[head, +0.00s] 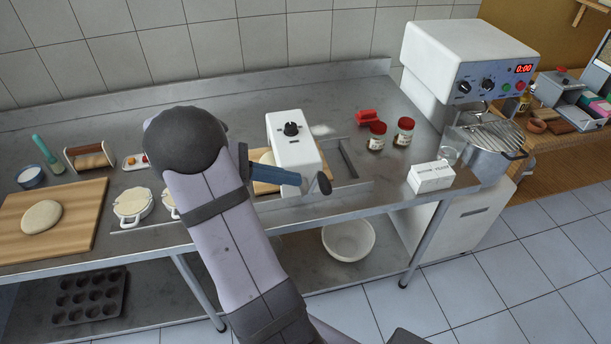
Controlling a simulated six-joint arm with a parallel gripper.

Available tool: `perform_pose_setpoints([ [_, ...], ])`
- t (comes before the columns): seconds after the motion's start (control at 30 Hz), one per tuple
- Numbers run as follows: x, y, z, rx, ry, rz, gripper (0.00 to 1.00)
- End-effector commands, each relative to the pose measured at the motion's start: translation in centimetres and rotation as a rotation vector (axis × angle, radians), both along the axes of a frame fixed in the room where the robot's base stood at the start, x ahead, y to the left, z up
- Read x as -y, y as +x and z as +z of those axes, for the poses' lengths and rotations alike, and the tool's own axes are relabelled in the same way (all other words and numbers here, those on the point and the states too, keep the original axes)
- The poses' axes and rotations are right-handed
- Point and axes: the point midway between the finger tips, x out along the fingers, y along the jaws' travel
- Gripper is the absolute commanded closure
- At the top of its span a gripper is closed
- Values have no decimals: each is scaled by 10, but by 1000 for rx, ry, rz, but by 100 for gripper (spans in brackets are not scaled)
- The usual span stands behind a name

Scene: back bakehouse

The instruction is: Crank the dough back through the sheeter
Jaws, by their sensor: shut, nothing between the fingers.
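The sheeter (293,150) is a white upright housing with a black dial on top, on the steel bench in the head view. Its crank has a dark knob (324,183) at the front right. A pale edge of dough (266,158) shows left of the housing, over a wooden board (268,187); the rest of it is hidden. My gripper (299,181), blue, reaches in from behind my arm, in front of the housing. Its tips are shut and empty, just left of the crank knob. I cannot tell whether they touch it.
A round dough (41,217) lies on a cutting board (82,215) at left. Crimped white moulds (133,204) sit near the front edge. The tray frame (368,186) right of the sheeter is empty.

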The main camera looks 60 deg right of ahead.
Motion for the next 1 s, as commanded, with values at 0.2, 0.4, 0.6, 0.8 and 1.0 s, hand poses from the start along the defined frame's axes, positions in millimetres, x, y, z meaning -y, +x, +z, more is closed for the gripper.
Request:
perform_pose_setpoints([
  [0.2, 18, -22, -9, -2, 1, -1, 100],
  [0.4, 25, -31, -16, -1, 0, 0, 100],
  [0.6, 27, -33, -18, 0, 0, 1, 100],
  [0.8, 27, -32, -18, 0, 0, 1, 100],
  [1.0, 28, -34, -17, 12, 11, 0, 100],
])
